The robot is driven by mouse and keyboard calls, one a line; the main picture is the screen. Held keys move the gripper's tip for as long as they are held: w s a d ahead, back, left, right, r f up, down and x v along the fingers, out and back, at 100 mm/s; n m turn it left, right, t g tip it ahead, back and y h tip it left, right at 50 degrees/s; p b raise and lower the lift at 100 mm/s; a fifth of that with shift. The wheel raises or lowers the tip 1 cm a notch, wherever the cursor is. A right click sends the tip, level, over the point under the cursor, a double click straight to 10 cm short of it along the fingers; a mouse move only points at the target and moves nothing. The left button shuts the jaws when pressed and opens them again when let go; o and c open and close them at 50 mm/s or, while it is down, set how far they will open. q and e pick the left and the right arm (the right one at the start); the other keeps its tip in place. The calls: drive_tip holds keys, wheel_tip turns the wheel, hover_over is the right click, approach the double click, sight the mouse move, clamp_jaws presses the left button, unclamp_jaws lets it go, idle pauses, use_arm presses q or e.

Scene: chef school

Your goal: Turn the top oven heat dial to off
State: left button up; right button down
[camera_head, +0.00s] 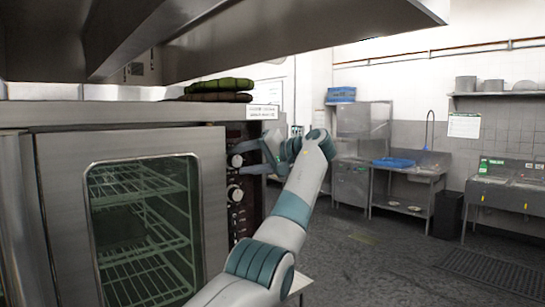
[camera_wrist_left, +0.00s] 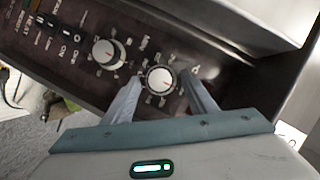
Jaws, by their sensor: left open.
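The oven's control panel (camera_head: 250,215) is a dark vertical strip right of the oven door. The top dial (camera_head: 236,160) is a pale round knob, with a second dial (camera_head: 235,194) below it. My left gripper (camera_head: 243,157) is at the top dial. My right gripper is out of view.
The oven door (camera_head: 130,200) is closed, with racks behind its glass. Folded dark green cloths (camera_head: 218,90) lie on the oven top, under a metal hood (camera_head: 290,40). Open floor (camera_head: 390,260) lies to the right, with sinks and a black bin (camera_head: 447,213) beyond.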

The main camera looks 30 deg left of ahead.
use_arm(q)
drive_tip(key=b+v, duration=0.2)
drive_tip(key=v, duration=1.4)
drive_tip(key=shift+d, duration=0.4)
